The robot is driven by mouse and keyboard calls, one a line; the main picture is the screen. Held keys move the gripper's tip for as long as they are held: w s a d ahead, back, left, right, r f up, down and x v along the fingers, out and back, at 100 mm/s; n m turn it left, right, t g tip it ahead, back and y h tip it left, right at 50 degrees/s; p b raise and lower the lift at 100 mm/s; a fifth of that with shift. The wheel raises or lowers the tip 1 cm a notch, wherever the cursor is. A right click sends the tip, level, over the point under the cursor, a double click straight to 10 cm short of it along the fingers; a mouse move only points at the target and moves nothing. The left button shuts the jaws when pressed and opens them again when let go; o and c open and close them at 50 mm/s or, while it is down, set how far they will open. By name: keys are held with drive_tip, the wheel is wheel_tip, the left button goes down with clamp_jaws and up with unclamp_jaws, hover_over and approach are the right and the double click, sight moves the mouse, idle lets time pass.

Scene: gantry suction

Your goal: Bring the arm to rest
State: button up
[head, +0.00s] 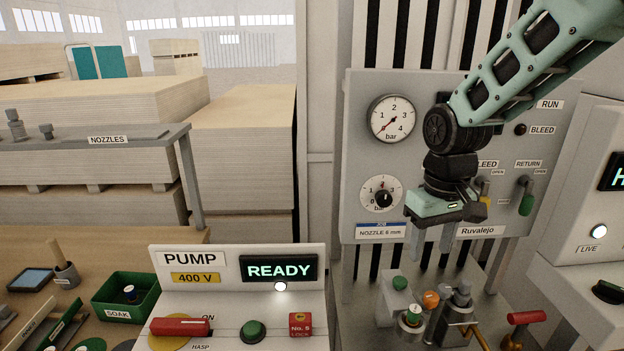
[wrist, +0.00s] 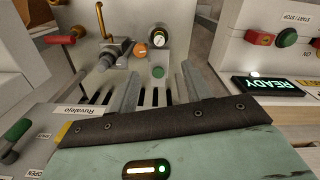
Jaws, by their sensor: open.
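My gripper (head: 432,246) hangs pointing down in front of the grey gauge panel (head: 359,130), at the panel's lower edge. Its two grey fingers are apart with nothing between them. My pale green arm reaches in from the top right and hides part of the panel. In the wrist view my gripper (wrist: 165,88) also shows its fingers spread and empty.
Below the gripper stand metal valve fittings (head: 461,302) and a red-handled lever (head: 526,317). The pump box (head: 237,322) at front centre has a lit READY display (head: 280,269). A green SOAK bin (head: 130,312) is at left. A white cabinet (head: 598,270) closes the right side.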

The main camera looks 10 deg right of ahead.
drive_tip(key=s+a+f+n+b, duration=0.3)
drive_tip(key=s+a, duration=0.5)
drive_tip(key=s+a+f+n+b, duration=0.3)
drive_tip(key=s+a+n, duration=0.1)
drive_tip(key=s+a, duration=0.5)
drive_tip(key=shift+s+a+y, duration=0.3)
drive_tip(key=shift+f, duration=0.1)
